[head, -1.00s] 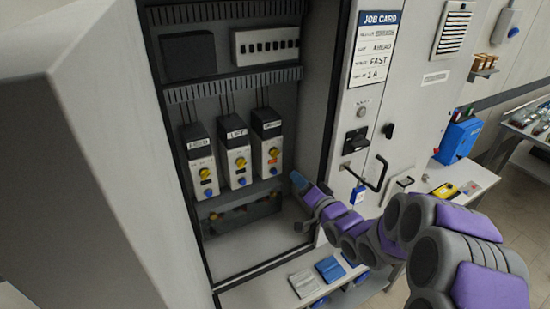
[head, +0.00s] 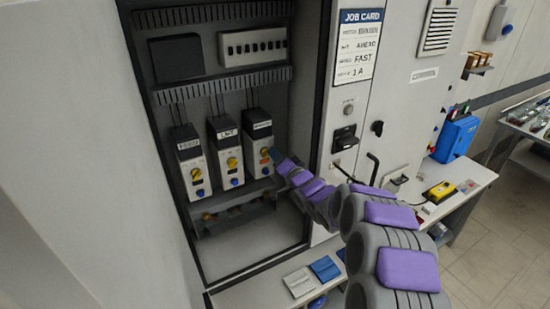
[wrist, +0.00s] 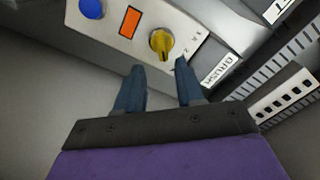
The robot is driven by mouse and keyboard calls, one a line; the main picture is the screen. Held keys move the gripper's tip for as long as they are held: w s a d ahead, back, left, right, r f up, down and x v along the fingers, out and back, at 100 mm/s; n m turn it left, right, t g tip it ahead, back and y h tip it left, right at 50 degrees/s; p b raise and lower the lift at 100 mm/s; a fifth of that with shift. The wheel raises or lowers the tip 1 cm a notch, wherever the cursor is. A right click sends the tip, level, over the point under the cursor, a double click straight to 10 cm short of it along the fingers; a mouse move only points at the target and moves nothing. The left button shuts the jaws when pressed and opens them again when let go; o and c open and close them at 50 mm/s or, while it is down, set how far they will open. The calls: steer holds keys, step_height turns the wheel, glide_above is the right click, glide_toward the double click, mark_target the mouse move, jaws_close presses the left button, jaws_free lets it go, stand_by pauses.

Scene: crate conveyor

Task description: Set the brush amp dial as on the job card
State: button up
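The brush unit (head: 259,132), rightmost of three units in the open cabinet, has a yellow dial (wrist: 161,43) beside its BRUSH label (wrist: 220,70). Small numbers sit around the dial, but I cannot tell its exact setting. An orange window (wrist: 130,21) and a blue button (wrist: 92,8) are on the same face. My gripper (wrist: 160,75) is open and empty, its two blue fingertips just short of the dial and apart from it. In the head view my gripper (head: 276,155) is beside the unit's face. The job card (head: 358,48) shows AHEAD, FAST and 1 A.
The LIFT unit (head: 227,150) and another similar unit (head: 191,160) stand left of the brush unit. A bench with grey and blue blocks (head: 325,268) lies below.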

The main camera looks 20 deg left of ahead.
mark_target(268, 155)
steer(key=a, duration=0.2)
steer(key=a+f, duration=0.1)
steer(key=a, duration=0.1)
steer(key=shift+a, duration=0.1)
steer(key=shift+w+d, duration=0.25)
steer(key=shift+d, duration=0.2)
steer(key=c, duration=0.3)
steer(key=shift+s+d+r, duration=0.15)
steer(key=shift+d+r, duration=0.1)
steer(key=shift+d, duration=0.4)
jaws_close()
